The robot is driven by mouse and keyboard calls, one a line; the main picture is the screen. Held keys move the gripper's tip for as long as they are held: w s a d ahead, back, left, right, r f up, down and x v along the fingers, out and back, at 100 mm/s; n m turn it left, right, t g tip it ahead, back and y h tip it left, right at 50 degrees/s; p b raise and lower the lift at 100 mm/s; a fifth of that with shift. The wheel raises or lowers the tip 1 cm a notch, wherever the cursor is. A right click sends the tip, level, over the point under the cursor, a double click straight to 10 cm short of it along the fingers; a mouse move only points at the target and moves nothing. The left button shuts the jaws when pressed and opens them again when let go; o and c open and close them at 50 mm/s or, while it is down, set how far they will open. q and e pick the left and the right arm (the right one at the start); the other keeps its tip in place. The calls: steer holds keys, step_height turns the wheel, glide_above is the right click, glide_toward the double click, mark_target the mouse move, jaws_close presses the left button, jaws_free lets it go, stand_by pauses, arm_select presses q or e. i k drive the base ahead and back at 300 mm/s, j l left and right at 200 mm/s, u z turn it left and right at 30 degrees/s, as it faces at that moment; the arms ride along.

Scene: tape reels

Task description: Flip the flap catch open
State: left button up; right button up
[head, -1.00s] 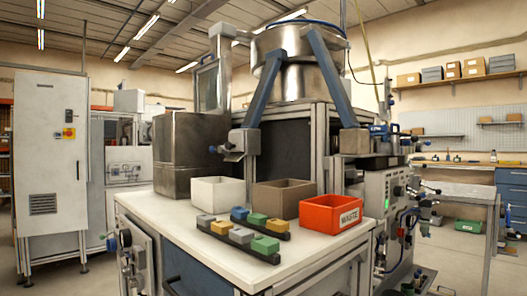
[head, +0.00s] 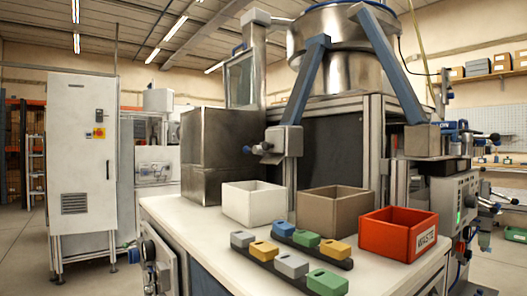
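I cannot make out a flap catch for certain in the head view. A small blue knob (head: 247,149) sticks out beside the steel box (head: 212,155), from a grey block at the foot of a blue strut. More small fittings (head: 149,250) sit on the left side panel of the workbench, partly cut off at the bottom. I cannot tell whether any of these is the catch. Neither of my grippers shows in the head view.
The white worktop (head: 175,215) holds a white bin (head: 253,206), a brown bin (head: 333,205) and a red waste bin (head: 398,233). Two dark strips (head: 305,285) with coloured blocks lie in front. A grey cabinet (head: 83,150) stands left. Open floor (head: 25,240) lies left.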

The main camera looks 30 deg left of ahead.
mark_target(256, 150)
steer(key=i+j+z, duration=0.15)
steer(key=j, duration=0.35)
steer(key=j+z, duration=0.1)
steer(key=j, duration=0.35)
steer(key=i+j, duration=0.1)
steer(key=j, duration=0.4)
steer(key=i+j, duration=0.1)
steer(key=j, duration=0.85)
steer(key=i+j+z, duration=0.1)
steer(key=j, duration=0.4)
steer(key=k+l, duration=0.1)
steer(key=l, duration=0.25)
steer(key=l+u, duration=0.1)
steer(key=l, duration=0.2)
steer(key=k, duration=0.05)
